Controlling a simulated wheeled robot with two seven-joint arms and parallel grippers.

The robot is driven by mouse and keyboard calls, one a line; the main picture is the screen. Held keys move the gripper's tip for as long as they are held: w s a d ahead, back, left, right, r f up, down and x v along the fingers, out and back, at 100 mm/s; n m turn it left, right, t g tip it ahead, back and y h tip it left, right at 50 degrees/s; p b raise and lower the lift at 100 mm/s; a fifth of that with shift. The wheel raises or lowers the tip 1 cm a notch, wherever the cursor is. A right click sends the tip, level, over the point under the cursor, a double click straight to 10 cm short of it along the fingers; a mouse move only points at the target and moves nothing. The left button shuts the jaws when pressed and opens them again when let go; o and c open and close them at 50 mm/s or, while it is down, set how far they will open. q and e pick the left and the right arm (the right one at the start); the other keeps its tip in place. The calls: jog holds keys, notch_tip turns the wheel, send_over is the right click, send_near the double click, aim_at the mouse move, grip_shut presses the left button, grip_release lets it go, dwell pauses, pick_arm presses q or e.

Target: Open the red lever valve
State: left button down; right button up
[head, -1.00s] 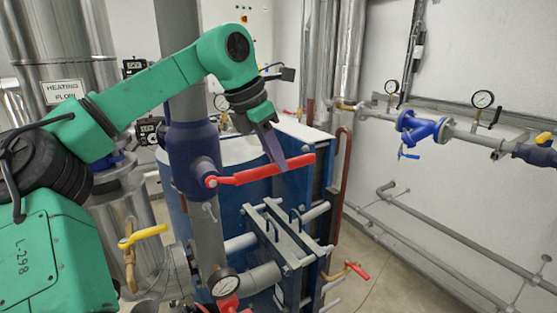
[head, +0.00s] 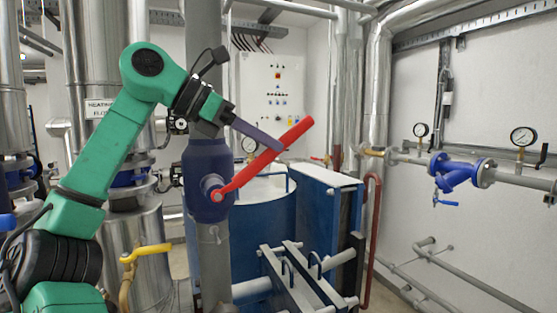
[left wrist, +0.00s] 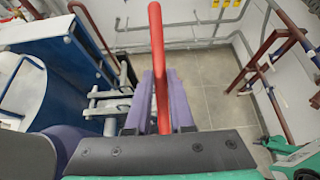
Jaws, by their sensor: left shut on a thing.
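The red lever (head: 258,167) is attached to a dark blue valve body (head: 205,165) on a grey vertical pipe. It slants from its pivot on the valve up to the right. My left gripper (head: 279,147) reaches it from the upper left, with its purple fingers on the outer half of the lever. In the left wrist view, the red lever (left wrist: 159,60) runs between the two purple fingers (left wrist: 153,100), which are shut on it. Part of the grip is hidden in the head view. My right gripper is not in view.
A yellow lever (head: 147,252) sits on a pipe at lower left. The blue plate exchanger (head: 325,205) stands behind and right of the valve. A blue valve (head: 455,173) and a pressure gauge (head: 523,136) are along the right wall. Open floor shows at lower right.

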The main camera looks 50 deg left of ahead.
pick_arm(q)
jog(key=shift+s+a+r+t, duration=0.1)
jog(key=shift+s+r+t, duration=0.2)
jog(key=shift+r+t, duration=0.15)
jog(key=shift+r, duration=0.1)
jog(key=c, duration=0.9)
grip_release()
jog(key=shift+o, duration=0.6)
jog(key=shift+w, duration=0.1)
jog(key=shift+f, duration=0.2)
